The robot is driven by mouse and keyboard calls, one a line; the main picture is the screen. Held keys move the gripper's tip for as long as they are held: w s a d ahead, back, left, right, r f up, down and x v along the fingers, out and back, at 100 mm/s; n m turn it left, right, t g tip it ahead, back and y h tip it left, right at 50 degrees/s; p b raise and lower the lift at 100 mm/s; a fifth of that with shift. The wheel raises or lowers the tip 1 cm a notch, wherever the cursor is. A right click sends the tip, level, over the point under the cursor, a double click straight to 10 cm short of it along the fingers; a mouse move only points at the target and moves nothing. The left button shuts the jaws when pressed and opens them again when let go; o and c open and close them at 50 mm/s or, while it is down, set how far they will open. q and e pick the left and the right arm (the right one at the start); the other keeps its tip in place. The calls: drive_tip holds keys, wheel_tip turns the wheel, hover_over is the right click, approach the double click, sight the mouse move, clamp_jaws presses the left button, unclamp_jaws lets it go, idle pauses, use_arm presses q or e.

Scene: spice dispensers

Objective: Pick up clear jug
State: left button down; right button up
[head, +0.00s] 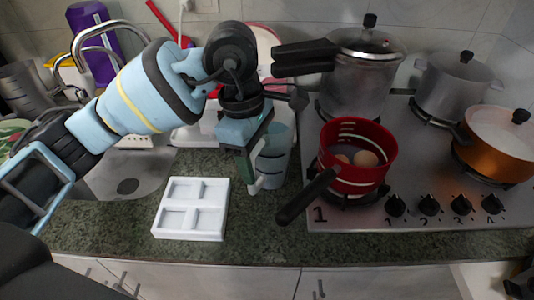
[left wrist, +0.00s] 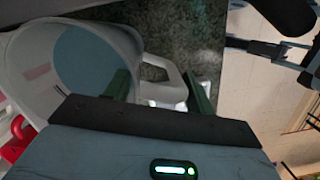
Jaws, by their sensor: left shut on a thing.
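The clear jug (head: 275,158), bluish and see-through, stands at the counter's back middle, left of the stove. Its wide round mouth (left wrist: 85,45) and its handle (left wrist: 165,80) show in the left wrist view. My left gripper (head: 254,172) points down at the jug's left front side and is shut on its handle. In the left wrist view the green fingers of my left gripper (left wrist: 162,92) lie on either side of the handle. The lower jug is partly hidden by the gripper. A dark part at the lower right edge of the head view may be my right arm; its jaws are not clear.
A pressure cooker stands behind. The counter front is clear.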

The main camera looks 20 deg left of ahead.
use_arm(q)
drive_tip(key=shift+r, duration=0.15)
drive_tip(key=shift+r, duration=4.85)
